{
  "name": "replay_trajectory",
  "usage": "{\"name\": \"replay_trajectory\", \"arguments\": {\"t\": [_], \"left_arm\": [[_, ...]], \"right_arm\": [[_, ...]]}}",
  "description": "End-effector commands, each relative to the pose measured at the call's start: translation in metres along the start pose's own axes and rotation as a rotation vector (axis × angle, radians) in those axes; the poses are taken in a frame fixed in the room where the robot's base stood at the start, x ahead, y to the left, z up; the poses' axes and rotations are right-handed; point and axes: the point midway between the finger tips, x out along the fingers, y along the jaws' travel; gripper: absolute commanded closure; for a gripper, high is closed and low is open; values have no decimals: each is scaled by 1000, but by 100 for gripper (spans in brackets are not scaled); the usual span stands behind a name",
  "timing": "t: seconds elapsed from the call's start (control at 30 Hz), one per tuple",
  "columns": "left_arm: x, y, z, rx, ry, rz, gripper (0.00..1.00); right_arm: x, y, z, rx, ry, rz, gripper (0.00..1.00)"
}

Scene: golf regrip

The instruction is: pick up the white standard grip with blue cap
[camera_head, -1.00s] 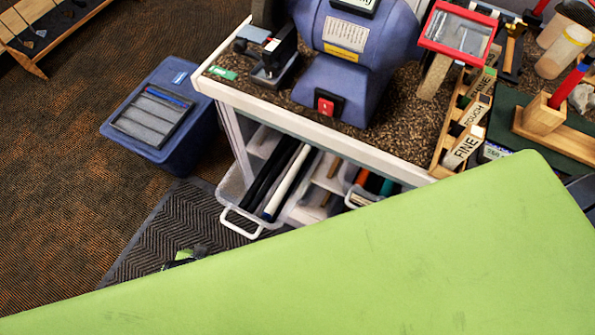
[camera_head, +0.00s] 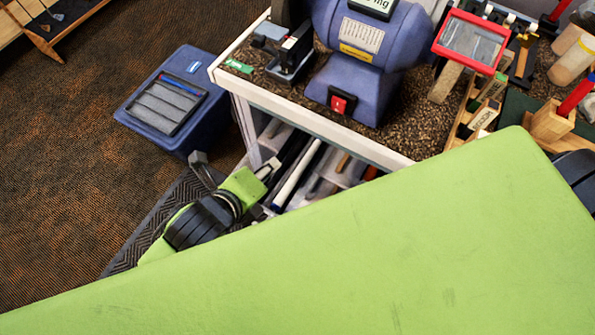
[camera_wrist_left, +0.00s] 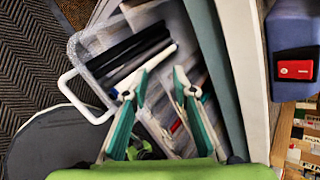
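The white grip (camera_head: 297,174) lies slanted among other grips in the open drawer under the bench in the head view. In the left wrist view the white grip (camera_wrist_left: 148,70) lies beside black grips (camera_wrist_left: 130,47). My right gripper is not in view.
The bench (camera_head: 300,122) overhangs the drawer and carries a blue grinder (camera_head: 365,60). The clear drawer has a white handle (camera_wrist_left: 78,97). A blue bin (camera_head: 165,105) stands on the carpet at left. A large green surface (camera_head: 380,250) blocks the foreground.

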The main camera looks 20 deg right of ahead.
Motion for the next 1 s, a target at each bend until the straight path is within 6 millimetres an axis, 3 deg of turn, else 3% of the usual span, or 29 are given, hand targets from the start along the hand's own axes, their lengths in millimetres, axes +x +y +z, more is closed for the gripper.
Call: {"name": "replay_trajectory", "arguments": {"t": [0.1,0.2,0.33,0.53,0.8,1.0], "left_arm": [[13,2,-15,481,32,-28,75],[21,12,-25,795,57,-44,75],[26,27,-32,1056,79,-55,75],[40,35,-37,1185,93,-61,75],[91,34,-43,1181,93,-63,75],[112,34,-44,1181,91,-63,75]], "right_arm": [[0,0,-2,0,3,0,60],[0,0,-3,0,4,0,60],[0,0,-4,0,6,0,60],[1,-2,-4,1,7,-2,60],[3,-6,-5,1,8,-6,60],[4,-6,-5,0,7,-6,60]]}}
